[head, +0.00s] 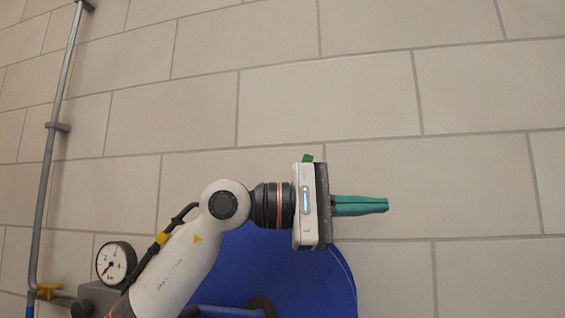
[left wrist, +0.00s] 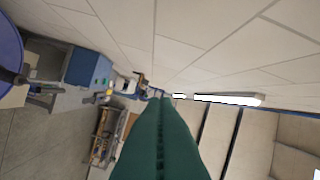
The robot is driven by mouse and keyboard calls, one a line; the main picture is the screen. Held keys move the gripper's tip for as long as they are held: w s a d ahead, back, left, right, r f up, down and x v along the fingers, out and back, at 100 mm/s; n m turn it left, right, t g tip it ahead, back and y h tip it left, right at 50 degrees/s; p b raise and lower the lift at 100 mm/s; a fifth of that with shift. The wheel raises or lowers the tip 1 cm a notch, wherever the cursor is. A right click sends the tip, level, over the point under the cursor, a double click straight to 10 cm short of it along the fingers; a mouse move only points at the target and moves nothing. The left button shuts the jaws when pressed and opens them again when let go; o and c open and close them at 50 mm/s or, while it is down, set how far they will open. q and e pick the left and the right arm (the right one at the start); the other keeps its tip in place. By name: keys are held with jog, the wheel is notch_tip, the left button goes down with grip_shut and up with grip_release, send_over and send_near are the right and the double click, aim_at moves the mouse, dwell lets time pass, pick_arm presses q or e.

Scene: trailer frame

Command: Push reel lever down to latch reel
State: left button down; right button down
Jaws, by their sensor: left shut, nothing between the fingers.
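A large blue disc, which looks like the reel (head: 325,280), stands at the bottom centre of the head view, partly hidden behind my left arm. A dark hub and a blue bar show at its lower edge. My left gripper (head: 384,205) is level, above and in front of the disc, with its teal fingers pointing right. The fingers are shut, with nothing between them. In the left wrist view the shut fingers (left wrist: 158,105) point away into the room, and part of a blue disc (left wrist: 8,55) shows at the left edge. I cannot make out the reel lever. My right gripper is out of view.
A pressure gauge (head: 116,262) sits at the lower left beside a grey pipe (head: 52,140) on the tiled wall (head: 330,100). The wrist view shows a blue cabinet (left wrist: 82,68), a shelf cart (left wrist: 105,135) and a ceiling lamp (left wrist: 228,99). The space right of my fingers looks clear.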

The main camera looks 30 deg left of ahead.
pick_arm(q)
jog(key=s+a+r+n+t+y, duration=0.1)
jog(key=s+a+r+t+y, duration=0.2)
jog(key=a, duration=0.7)
jog(key=s+a+r+t+y, duration=0.3)
jog(key=s+a+r+y, duration=0.3)
jog(key=a, duration=0.4)
notch_tip(320, 180, up, 2)
jog(key=shift+s+a+r+n+y, duration=0.15)
jog(key=shift+a+n+y, duration=0.25)
jog(key=shift+y, duration=0.5)
jog(key=shift+d, duration=0.15)
jog(key=s+d+f+p+x, duration=0.1)
jog(key=p+x, duration=0.3)
jog(key=x, duration=0.9)
jog(key=shift+d, duration=0.85)
